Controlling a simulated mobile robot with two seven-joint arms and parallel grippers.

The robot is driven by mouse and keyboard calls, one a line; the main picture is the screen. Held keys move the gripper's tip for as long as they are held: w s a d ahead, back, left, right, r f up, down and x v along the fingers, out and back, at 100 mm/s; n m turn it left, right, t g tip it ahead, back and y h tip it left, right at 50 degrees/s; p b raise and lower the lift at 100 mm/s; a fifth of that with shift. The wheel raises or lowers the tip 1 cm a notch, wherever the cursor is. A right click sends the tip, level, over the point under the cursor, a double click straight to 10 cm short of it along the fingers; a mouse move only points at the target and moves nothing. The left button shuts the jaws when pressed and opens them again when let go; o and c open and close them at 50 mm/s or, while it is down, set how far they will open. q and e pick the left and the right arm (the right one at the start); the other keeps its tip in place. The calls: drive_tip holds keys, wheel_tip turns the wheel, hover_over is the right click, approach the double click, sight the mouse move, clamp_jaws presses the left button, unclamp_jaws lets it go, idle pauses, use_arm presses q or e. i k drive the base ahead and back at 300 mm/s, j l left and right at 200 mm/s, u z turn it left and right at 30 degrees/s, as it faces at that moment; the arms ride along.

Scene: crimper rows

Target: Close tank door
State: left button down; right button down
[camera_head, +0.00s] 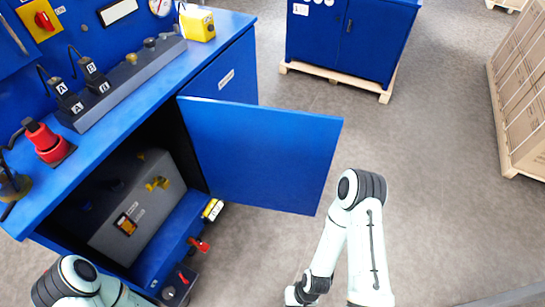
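The blue tank door (265,150) stands wide open, swung out to the right from the blue cabinet (222,82). Its left edge meets the cabinet front. The opening shows a grey tank (140,215) with yellow fittings and a small display. My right arm stands to the right of and in front of the door, bent at the elbow, and its lower part runs down to the bottom edge. My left arm shows only at the bottom left corner, in front of the cabinet. Neither gripper's fingers can be seen, and no contact with the door shows.
Red-handled valves (198,244) stick out at the cabinet's lower front, below the door. The worktop bears a red connector (50,142), a grey block with labelled plugs and a yellow box (197,23). Another blue cabinet stands on a pallet behind; boxes (520,85) stand right. The floor between is clear.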

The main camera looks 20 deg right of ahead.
sight(268, 158)
drive_tip(key=k+l+u, duration=0.1)
drive_tip(key=l+u, duration=0.35)
drive_tip(key=l, duration=0.6)
drive_tip(key=l+u, duration=0.3)
drive_tip(key=l, duration=0.25)
drive_tip(key=l+u, duration=0.35)
drive_tip(key=l, duration=0.2)
drive_tip(key=l+u, duration=0.3)
drive_tip(key=l, duration=0.2)
drive_tip(key=l+u, duration=0.3)
drive_tip(key=l, duration=0.25)
drive_tip(key=l+u, duration=0.3)
drive_tip(key=l, duration=0.25)
drive_tip(key=l+u, duration=0.25)
drive_tip(key=l, duration=0.25)
drive_tip(key=k+l+u, duration=0.25)
drive_tip(key=k+l, duration=0.15)
drive_tip(key=l+z, duration=0.15)
drive_tip(key=l, duration=0.15)
drive_tip(key=i+l+z, duration=0.1)
drive_tip(key=i+l, duration=0.05)
drive_tip(key=l, duration=0.1)
